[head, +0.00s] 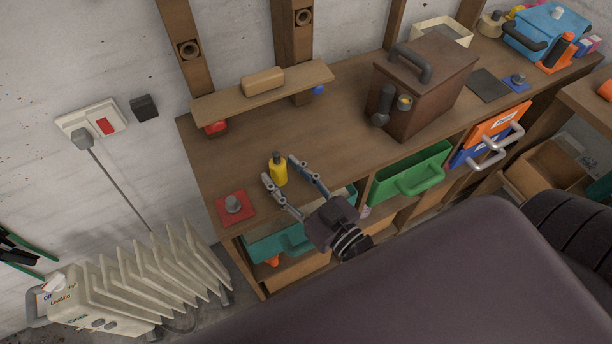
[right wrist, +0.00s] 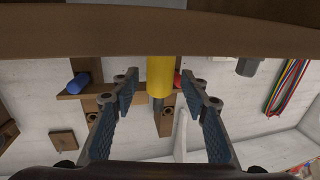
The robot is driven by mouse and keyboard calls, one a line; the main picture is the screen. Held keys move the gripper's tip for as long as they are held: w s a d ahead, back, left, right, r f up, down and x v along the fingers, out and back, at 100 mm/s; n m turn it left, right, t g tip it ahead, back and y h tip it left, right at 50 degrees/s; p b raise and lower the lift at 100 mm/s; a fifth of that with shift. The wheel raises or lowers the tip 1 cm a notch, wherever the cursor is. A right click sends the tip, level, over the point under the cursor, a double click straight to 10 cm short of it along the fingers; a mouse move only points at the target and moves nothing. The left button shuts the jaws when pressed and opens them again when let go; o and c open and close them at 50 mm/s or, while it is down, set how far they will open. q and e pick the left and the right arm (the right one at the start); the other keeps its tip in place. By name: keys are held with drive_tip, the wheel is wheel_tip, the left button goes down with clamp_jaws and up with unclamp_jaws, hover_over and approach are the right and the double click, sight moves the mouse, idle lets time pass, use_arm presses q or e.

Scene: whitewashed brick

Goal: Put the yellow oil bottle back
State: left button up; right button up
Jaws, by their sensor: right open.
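The yellow oil bottle (head: 278,171) with a dark cap stands upright on the wooden workbench (head: 330,128), near its front edge. My right gripper (head: 280,168) is open, with one finger on each side of the bottle at the fingertips. In the right wrist view, which is upside down, the bottle (right wrist: 160,76) shows between the spread fingers (right wrist: 160,82), with a gap to both. I cannot tell how deep between the fingers it stands. My left gripper is not in view.
A red mat with a grey knob-like piece (head: 233,205) lies left of the bottle. A raised shelf (head: 225,100) holds a wooden block (head: 263,81). A brown box (head: 425,80) stands to the right. Teal (head: 290,240) and green (head: 412,172) bins sit under the benchtop. A white radiator (head: 150,275) stands left.

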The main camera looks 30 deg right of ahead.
drive_tip(key=b+v, duration=0.1)
drive_tip(key=v, duration=0.9)
drive_tip(key=shift+b, duration=0.35)
